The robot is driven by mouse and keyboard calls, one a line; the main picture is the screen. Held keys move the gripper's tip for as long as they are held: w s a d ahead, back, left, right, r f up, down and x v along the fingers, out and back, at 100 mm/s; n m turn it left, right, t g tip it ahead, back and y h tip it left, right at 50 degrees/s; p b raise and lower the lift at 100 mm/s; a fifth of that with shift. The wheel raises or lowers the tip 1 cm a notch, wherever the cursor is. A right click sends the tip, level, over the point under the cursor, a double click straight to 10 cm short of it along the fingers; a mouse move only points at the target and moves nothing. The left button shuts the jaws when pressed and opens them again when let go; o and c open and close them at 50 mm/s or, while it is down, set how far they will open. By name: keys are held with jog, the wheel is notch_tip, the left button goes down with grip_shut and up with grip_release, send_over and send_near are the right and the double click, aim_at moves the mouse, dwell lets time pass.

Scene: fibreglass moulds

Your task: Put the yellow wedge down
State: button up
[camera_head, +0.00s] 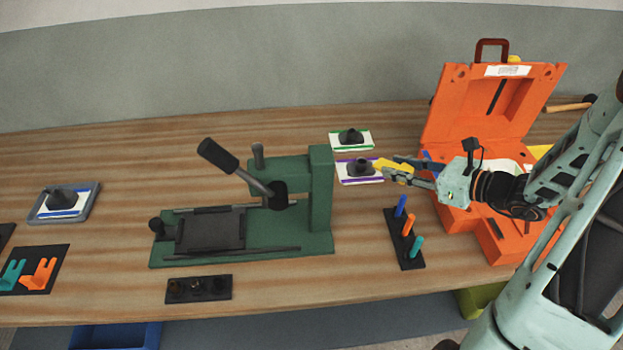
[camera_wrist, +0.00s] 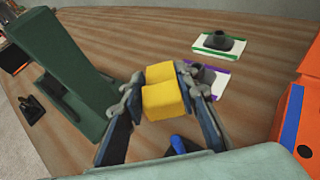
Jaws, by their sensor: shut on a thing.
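The yellow wedge (camera_head: 392,167) is held between the fingers of my gripper (camera_head: 397,169), to the left of the orange case. In the wrist view the wedge (camera_wrist: 163,94) shows as yellow blocky parts between the two fingers (camera_wrist: 160,100). The wedge appears to be above the table, beside the purple-edged card. In the head view the fingers hide part of the wedge. I cannot tell its exact height over the wood.
A purple-edged card (camera_head: 344,178) and a green-edged card (camera_head: 361,146) carry dark pieces. A green press (camera_head: 321,190) stands left. A peg rack (camera_head: 405,252) with blue, orange and teal pegs is in front. The open orange case (camera_head: 440,130) is right. Bare wood lies between press and rack.

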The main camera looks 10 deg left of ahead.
jog(key=w+a+f+b, duration=0.2)
jog(key=w+a+b, duration=0.2)
jog(key=a+b, duration=0.65)
jog(key=w+a+f+b, duration=0.35)
jog(key=a+b, duration=0.55)
jog(key=a, duration=0.3)
jog(key=shift+n+g, duration=0.4)
jog(key=f, duration=0.3)
jog(key=f+b, duration=0.1)
jog(key=f, duration=0.1)
jog(key=f+b, duration=0.1)
jog(key=f, duration=0.2)
jog(key=shift+w+f, duration=0.25)
jog(key=shift+f, duration=0.1)
jog(key=shift+b, duration=0.3)
jog(key=shift+f, duration=0.25)
jog(key=o, duration=1.1)
jog(key=shift+r, duration=0.1)
jog(key=shift+o, duration=0.2)
jog(key=shift+r, duration=0.1)
